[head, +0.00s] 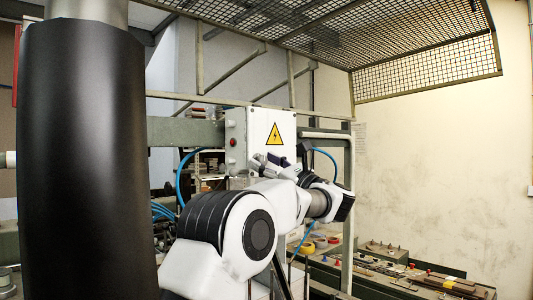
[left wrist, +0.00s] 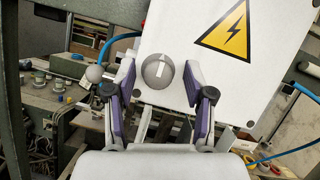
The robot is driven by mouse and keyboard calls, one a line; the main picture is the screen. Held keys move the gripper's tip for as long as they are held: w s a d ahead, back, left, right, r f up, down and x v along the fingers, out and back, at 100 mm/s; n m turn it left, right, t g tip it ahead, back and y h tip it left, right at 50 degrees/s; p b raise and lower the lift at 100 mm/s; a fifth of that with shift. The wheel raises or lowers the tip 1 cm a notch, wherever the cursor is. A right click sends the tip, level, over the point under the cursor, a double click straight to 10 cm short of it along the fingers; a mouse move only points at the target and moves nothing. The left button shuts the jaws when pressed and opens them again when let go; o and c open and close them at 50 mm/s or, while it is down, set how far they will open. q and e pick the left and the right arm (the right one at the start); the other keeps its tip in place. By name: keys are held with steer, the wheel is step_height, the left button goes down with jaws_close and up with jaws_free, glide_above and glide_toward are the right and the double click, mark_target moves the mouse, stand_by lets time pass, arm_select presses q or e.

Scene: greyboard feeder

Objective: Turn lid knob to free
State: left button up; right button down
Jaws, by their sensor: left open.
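The lid knob (left wrist: 158,71) is a round grey disc with a short white line, on the white lid of the electrical box (head: 240,128). In the left wrist view the line stands near upright in the picture, slightly tilted. My left gripper (left wrist: 160,76) is open, with one purple-padded finger on each side of the knob and a gap on both sides. In the head view the gripper (head: 274,162) is in front of the box's lower part, and the knob is not clearly visible there. My right gripper is not in view.
A yellow warning triangle (head: 274,134) is on the lid. A blue hose (head: 181,178) curves at the box's left. A green-grey frame post (head: 348,215) stands to the right. A bench with tools (head: 420,277) lies at lower right.

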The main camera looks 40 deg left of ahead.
arm_select(q)
steer(key=shift+w+a, duration=0.1)
steer(key=shift+a, duration=0.05)
steer(key=shift+s+d+r, duration=0.1)
steer(key=shift+s+d, duration=0.1)
steer(key=shift+c, duration=0.7)
steer(key=shift+s+d, duration=0.1)
steer(key=shift+s, duration=0.05)
steer(key=c, duration=0.5)
jaws_close()
